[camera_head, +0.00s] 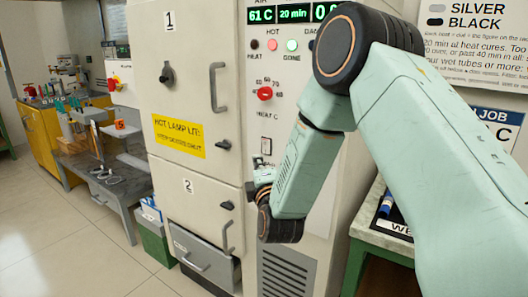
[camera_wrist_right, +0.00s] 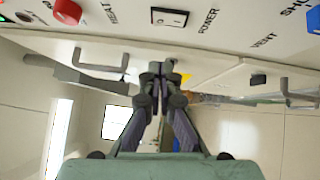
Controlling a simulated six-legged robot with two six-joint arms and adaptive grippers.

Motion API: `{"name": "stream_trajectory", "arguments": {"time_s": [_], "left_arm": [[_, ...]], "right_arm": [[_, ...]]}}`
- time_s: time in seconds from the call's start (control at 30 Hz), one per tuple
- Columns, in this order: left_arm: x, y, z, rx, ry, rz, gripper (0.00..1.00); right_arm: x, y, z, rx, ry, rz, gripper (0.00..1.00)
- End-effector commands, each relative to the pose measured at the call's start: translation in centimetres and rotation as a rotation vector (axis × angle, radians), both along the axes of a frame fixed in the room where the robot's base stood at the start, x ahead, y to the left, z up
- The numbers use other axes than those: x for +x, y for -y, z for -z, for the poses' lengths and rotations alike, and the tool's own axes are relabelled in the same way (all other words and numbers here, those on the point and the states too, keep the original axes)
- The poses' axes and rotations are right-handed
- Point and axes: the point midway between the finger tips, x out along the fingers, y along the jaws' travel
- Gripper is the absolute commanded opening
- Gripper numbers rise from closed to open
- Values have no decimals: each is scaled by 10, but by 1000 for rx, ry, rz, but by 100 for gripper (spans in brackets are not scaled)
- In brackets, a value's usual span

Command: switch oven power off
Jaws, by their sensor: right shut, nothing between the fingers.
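The oven (camera_head: 191,70) is a tall cream cabinet with a control panel on its right side. The switch (camera_wrist_right: 169,17) shows at the top of the right wrist view, beside the word POWER. My right gripper (camera_wrist_right: 157,70) is shut and empty, its tips apart from the switch in that picture. My left gripper is not in view.
The oven display (camera_head: 293,13) is lit, showing 61 C and 20 min. The red lamp (camera_head: 272,44) and green lamp (camera_head: 292,45) look lit. Door handles (camera_head: 217,87) stick out left of the panel. A bench (camera_head: 386,240) stands at the right.

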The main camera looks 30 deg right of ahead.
Motion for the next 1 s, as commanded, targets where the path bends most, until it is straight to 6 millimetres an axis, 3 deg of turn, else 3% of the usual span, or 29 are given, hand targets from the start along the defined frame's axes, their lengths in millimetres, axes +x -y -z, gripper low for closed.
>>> {"name": "stream_trajectory", "arguments": {"time_s": [0.23,0.5,1.0], "left_arm": [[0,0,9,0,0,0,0],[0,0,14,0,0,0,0],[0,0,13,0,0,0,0]], "right_arm": [[40,17,-3,-2,2,1,0],[51,48,-7,1,0,1,0],[53,53,-9,2,-2,-1,0]]}}
